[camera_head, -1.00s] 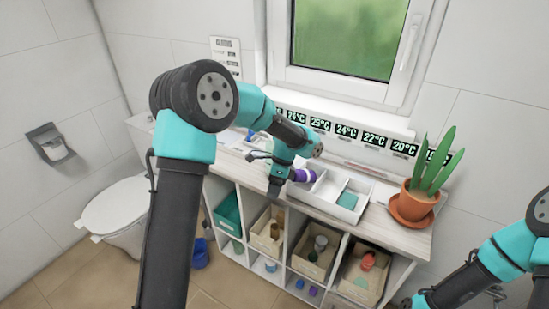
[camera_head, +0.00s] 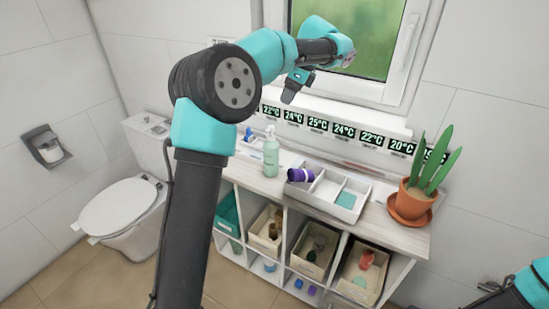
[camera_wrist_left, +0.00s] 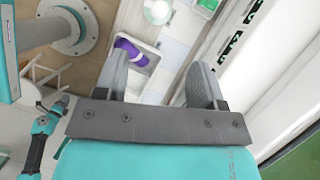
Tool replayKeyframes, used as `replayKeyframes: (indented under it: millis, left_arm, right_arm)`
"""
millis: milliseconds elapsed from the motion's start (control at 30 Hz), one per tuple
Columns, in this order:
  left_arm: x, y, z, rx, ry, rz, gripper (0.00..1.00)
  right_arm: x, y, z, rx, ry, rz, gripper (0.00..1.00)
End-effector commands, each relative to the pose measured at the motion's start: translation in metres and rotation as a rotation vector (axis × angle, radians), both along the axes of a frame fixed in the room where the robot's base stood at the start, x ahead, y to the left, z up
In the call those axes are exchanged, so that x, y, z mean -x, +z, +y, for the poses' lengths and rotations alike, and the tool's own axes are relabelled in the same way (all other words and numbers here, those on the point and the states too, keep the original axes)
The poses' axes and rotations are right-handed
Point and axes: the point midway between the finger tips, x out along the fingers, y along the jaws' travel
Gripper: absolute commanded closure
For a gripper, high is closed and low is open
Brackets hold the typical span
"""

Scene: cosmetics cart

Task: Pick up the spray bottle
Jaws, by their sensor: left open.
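The pale green spray bottle (camera_head: 270,157) with a white head stands upright on the left part of the shelf top. My left gripper (camera_head: 290,95) is open and empty, raised in front of the window, above and apart from the bottle. In the left wrist view, the two fingers of my left gripper (camera_wrist_left: 158,70) are spread with nothing held between them. A pale shape at the top edge of that view is too unclear to name. My right arm shows at the lower right corner of the head view; its jaws are too unclear to read.
A purple bottle (camera_head: 300,175) lies in the white divided tray (camera_head: 327,208), right of the spray bottle. A potted plant (camera_head: 416,200) stands at the right end. Blue-topped items (camera_head: 249,136) sit behind the bottle. Cubbies below hold bins. The window handle (camera_head: 407,45) juts out.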

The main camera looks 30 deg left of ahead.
Motion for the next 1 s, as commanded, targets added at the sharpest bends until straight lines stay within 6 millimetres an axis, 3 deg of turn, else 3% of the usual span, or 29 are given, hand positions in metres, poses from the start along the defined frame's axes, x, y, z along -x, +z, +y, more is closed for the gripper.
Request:
replayKeyframes:
  millis: [267, 800, 1000]
  left_arm:
    - [0.001, -0.012, 0.004, 0.001, 0.0, 0.002, 0.37]
    - [0.01, -0.093, 0.037, 0.001, 0.001, 0.003, 0.37]
    - [0.012, -0.108, 0.042, 0.001, 0.0, 0.001, 0.37]
  right_arm:
    - [0.0, 0.0, 0.0, 0.0, 0.0, 0.0, 0.57]
    - [0.0, 0.0, 0.0, 0.0, 0.0, 0.0, 0.57]
    - [0.0, 0.0, 0.0, 0.0, 0.0, 0.0, 0.57]
